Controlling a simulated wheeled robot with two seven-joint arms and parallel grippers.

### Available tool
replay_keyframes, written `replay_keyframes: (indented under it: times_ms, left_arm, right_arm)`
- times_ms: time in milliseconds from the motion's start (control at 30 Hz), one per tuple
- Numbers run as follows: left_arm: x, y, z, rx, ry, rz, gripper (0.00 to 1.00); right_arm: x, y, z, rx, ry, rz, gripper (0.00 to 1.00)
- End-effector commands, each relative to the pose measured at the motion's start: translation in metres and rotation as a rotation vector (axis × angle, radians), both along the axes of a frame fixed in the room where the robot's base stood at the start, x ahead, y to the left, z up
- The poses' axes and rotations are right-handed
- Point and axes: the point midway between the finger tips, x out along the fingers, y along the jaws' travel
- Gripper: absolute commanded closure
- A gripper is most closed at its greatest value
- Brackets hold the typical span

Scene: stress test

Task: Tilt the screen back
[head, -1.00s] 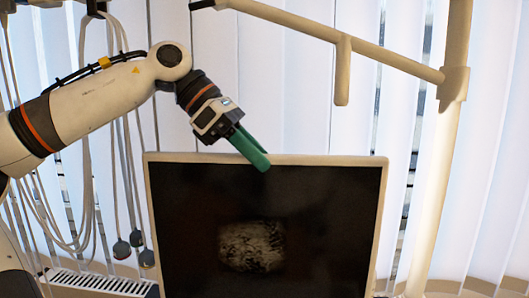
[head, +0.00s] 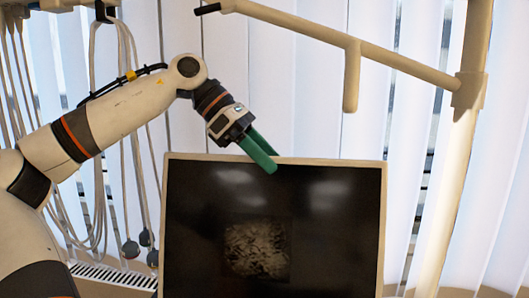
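The screen (head: 335,225) is a dark flat monitor with a thin pale frame, standing in the lower middle of the head view. It shows a grey grainy picture, and pale reflections lie across its upper part. Its lower edge is out of view. My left gripper (head: 268,160) has green fingers pointing down and right. Their tips overlap the top edge of the screen, left of its middle, and appear to touch it. The fingers lie close together in this view, and their gap is unclear. My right gripper is not in view.
A pale jointed support arm (head: 345,45) reaches across the upper right from an upright post (head: 460,170). Grey cables (head: 98,150) with dark ends hang at the left, behind my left arm. White vertical blinds (head: 300,120) fill the background.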

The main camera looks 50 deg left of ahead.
Motion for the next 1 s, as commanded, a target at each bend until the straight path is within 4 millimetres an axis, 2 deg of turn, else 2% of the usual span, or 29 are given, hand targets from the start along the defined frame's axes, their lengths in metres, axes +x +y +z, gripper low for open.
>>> replay_keyframes:
  times_ms: [367,800,1000]
  left_arm:
    - [-0.004,0.004,0.006,0.0,0.002,-0.001,0.56]
    - [-0.042,0.052,0.066,-0.002,0.003,0.001,0.56]
    - [-0.052,0.065,0.081,-0.002,0.004,0.0,0.56]
  right_arm:
    - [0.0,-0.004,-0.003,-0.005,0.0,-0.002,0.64]
    - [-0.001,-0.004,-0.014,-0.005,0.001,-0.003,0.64]
    - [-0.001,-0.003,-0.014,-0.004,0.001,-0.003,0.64]
